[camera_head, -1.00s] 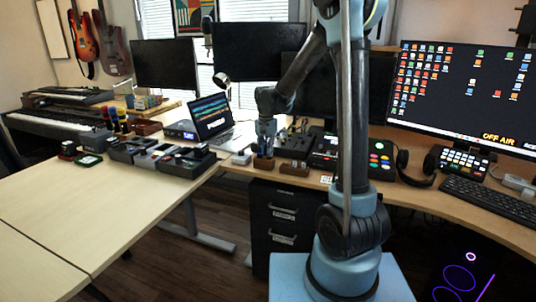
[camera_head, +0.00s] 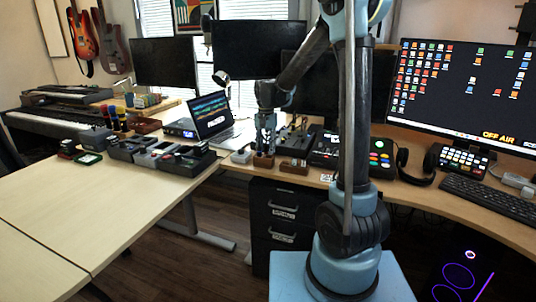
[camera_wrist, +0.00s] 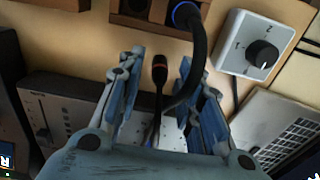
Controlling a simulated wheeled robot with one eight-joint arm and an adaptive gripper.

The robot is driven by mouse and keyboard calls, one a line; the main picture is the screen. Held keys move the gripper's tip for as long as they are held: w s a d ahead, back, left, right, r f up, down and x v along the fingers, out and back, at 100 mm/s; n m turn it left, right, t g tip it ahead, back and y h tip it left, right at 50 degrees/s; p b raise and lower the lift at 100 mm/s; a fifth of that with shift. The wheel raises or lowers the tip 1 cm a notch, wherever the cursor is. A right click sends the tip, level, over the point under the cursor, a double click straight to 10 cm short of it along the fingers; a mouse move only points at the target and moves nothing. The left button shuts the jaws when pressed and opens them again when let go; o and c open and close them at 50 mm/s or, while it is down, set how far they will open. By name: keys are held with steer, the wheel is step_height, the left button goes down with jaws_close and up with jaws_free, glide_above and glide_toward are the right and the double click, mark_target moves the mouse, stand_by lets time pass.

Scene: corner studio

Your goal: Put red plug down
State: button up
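The red plug (camera_wrist: 160,75) is a slim black plug with a red ring. In the wrist view it lies between my gripper's two blue fingers (camera_wrist: 162,100), with a visible gap on each side. My gripper is open around it and does not appear to touch it. What the plug rests on is hard to tell. In the head view my gripper (camera_head: 265,143) points down just above a small wooden block (camera_head: 263,161); the plug is too small to make out there.
A thick black cable with a blue ring (camera_wrist: 184,14) curves close to the right finger. A white dial box (camera_wrist: 250,45) and a laptop (camera_wrist: 275,125) are at right. A grey device (camera_wrist: 60,110) is at left. A second wooden block (camera_head: 294,168) stands beside the first.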

step_height(320, 180, up, 10)
steer(key=shift+r, duration=0.1)
steer(key=s+d+f+n+t, duration=0.1)
steer(key=s+d+n, duration=0.1)
steer(key=s+d, duration=1.4)
steer(key=s+d+f+n, duration=0.1)
steer(key=s+d+f, duration=0.2)
steer(key=s+f, duration=0.3)
steer(key=s+d+f+n+t, duration=0.1)
steer(key=s+d+f, duration=0.2)
steer(key=s+f, duration=0.3)
steer(key=s, duration=0.3)
steer(key=shift+s+d, duration=0.15)
steer(key=shift+s, duration=0.25)
